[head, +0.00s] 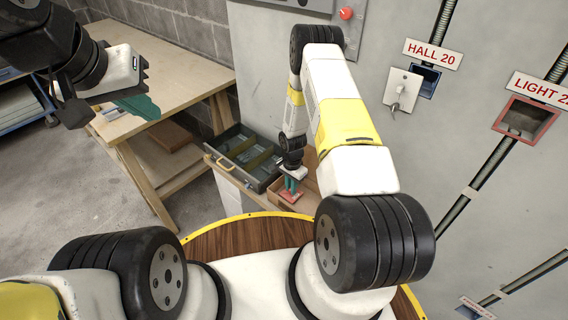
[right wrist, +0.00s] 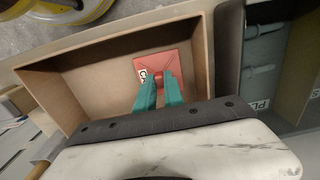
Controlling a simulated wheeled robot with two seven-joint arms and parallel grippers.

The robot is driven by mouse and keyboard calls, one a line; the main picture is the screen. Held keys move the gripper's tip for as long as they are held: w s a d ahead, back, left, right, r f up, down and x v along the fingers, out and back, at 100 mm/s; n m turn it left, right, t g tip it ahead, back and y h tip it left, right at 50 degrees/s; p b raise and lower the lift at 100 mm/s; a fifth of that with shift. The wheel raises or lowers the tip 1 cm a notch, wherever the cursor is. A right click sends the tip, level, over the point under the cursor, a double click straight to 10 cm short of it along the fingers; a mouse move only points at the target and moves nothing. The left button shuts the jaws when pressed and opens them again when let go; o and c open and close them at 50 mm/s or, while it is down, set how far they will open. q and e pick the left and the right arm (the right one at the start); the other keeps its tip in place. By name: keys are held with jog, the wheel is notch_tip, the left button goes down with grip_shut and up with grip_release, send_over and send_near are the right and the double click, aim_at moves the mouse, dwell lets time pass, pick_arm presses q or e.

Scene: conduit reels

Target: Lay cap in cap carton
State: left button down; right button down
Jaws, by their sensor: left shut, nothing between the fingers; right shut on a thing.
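The red square cap (right wrist: 172,62), with a partly hidden white label, is between the teal fingers of my right gripper (right wrist: 160,78). My right gripper is shut on it and points down into the open brown cap carton (right wrist: 88,82). The cap is inside the carton's outline, near its far wall in the right wrist view; whether it touches the floor is unclear. In the head view the cap (head: 290,197) shows low in the carton (head: 275,198), under my right gripper (head: 290,186). My left gripper (head: 140,107) is shut and empty, high at the upper left.
A dark, divided tray (head: 216,158) stands beside the carton, on its left in the head view. A wooden workbench (head: 180,72) is behind at left. The grey wall panel at right carries a HALL 20 box (head: 428,80) and a red-framed LIGHT box (head: 524,120).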

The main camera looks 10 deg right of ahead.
jog(key=shift+f, duration=0.4)
jog(key=c, duration=1.4)
grip_release()
jog(key=shift+o, duration=0.2)
notch_tip(320, 180, up, 10)
